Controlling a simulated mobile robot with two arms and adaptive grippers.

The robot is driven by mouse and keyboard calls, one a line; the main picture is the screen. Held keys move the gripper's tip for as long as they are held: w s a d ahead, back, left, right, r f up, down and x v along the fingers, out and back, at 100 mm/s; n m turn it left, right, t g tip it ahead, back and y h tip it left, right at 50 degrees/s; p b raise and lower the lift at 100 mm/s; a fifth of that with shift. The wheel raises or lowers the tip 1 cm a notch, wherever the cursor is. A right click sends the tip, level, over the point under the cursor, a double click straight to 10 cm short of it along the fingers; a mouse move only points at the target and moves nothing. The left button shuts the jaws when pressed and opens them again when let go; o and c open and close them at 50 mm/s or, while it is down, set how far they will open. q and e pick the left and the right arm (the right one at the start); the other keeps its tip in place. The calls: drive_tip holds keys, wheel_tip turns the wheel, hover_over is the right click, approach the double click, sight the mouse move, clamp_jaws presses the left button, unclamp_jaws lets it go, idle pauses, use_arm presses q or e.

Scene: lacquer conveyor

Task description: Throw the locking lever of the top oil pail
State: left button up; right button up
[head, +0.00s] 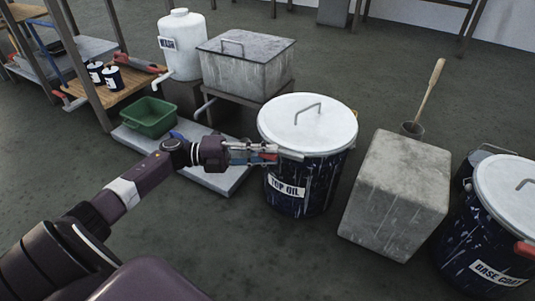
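The top oil pail (308,190) is dark blue with white streaks, a white lid and a "TOP OIL" label. It stands upright in the middle of the head view. My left gripper (262,153) is at the left side of its rim, just above the label. A small red part, which looks like the locking lever's grip (270,157), shows at the fingertips. The fingers overlap it, so I cannot tell whether they are closed on it. A grey strip runs from there along the front of the rim. My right gripper is out of view.
A concrete block (397,195) stands right of the pail, with a base coat pail (495,235) beyond it. A grey lidded tank (245,68) and white wash jug (182,45) stand behind. A green tub (150,117) sits on a low platform (225,183). Floor in front is clear.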

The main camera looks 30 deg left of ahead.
use_arm(q)
drive_tip(key=shift+o, duration=1)
drive_tip(key=v, duration=1.2)
